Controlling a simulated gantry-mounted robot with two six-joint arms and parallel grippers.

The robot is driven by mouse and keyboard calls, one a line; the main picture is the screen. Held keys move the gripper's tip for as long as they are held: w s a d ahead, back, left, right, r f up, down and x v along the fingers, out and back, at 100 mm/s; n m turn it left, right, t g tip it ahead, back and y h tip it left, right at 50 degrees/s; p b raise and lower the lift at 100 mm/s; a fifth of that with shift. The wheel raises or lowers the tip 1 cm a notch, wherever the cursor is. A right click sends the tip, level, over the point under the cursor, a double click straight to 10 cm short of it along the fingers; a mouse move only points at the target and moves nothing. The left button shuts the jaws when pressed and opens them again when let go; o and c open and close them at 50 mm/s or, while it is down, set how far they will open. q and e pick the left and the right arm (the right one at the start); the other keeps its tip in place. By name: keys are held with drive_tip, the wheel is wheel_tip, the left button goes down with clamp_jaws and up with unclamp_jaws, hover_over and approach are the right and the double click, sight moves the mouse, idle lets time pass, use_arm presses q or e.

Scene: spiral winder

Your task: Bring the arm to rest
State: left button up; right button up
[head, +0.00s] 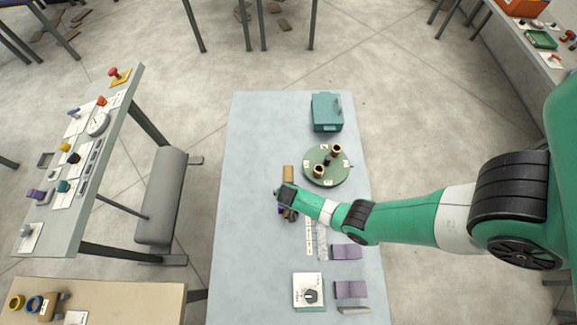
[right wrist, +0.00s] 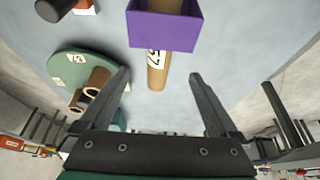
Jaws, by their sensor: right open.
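My right gripper (head: 284,201) is over the middle of the pale blue table (head: 255,125), at the end of the green arm from the right. In the right wrist view the two fingers (right wrist: 159,73) stand wide apart with nothing between them touching either one. A brown cylinder (head: 288,172) marked 57 lies on the table just beyond the gripper; it also shows in the right wrist view (right wrist: 157,75). A purple open box (right wrist: 165,35) is beside it, mostly hidden under the gripper in the head view. My left gripper is not in view.
A green turntable (head: 341,175) with brown cups stands behind the arm, and a teal box (head: 326,112) is at the far end. Purple holders (head: 345,251) and a white dial unit (head: 306,280) are nearer. The table's left side is clear.

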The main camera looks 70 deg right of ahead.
idle(0.8)
